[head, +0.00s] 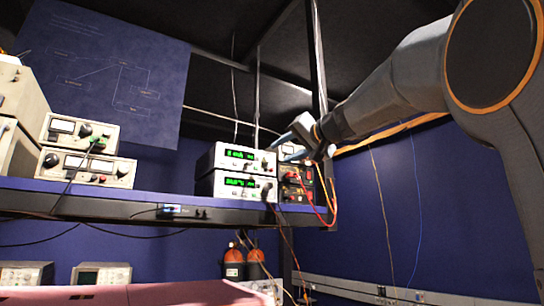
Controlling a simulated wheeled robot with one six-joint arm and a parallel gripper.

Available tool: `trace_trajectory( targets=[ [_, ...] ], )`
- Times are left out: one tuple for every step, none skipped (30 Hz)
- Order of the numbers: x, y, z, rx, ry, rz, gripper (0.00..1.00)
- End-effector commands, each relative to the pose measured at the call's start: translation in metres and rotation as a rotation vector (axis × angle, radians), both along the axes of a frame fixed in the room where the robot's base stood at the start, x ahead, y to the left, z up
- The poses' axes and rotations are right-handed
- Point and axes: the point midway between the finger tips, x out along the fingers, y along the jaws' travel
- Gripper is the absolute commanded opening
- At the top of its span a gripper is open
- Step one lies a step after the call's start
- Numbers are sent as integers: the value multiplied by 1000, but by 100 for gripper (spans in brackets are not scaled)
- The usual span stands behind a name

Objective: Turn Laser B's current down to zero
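Two stacked white units with green lit displays stand on the shelf: the upper unit (232,157) and the lower unit (228,187). Each has small controls and a dark knob towards the right of its front. The display digits and labels are too small to read, so I cannot tell which one is Laser B. My gripper (277,152) reaches in from the right, at the upper unit's right end. Its two light blue fingers are apart with nothing seen between them. I cannot tell whether they touch the unit.
A dark box (296,184) with red and orange cables stands right beside the stack. More knobbed instruments (86,168) stand on the left of the shelf (130,205). Orange-and-black bottles (234,262) stand below. Cables hang past the shelf's right end.

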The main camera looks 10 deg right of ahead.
Motion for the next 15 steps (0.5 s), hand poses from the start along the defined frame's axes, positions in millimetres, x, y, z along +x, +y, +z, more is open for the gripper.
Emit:
trace_trajectory(
  targets=[
    [7, 3, 1, 1, 3, 2, 38],
    [11, 5, 1, 2, 5, 2, 38],
    [17, 7, 0, 1, 5, 2, 38],
    [22, 9, 0, 1, 5, 2, 38],
    [26, 11, 1, 0, 5, 2, 38],
    [32, 12, 0, 0, 6, 2, 38],
    [36, 14, 1, 0, 5, 2, 38],
    [40, 16, 1, 0, 5, 2, 38],
    [46, 17, 0, 1, 5, 1, 38],
    [49, 18, 0, 0, 5, 1, 38],
    [51, 20, 0, 0, 5, 1, 38],
    [55, 21, 0, 0, 5, 1, 38],
    [57, 21, -1, -1, 4, 1, 38],
    [59, 22, -1, -1, 4, 1, 38],
    [61, 22, -1, 0, 4, 0, 38]
  ],
)
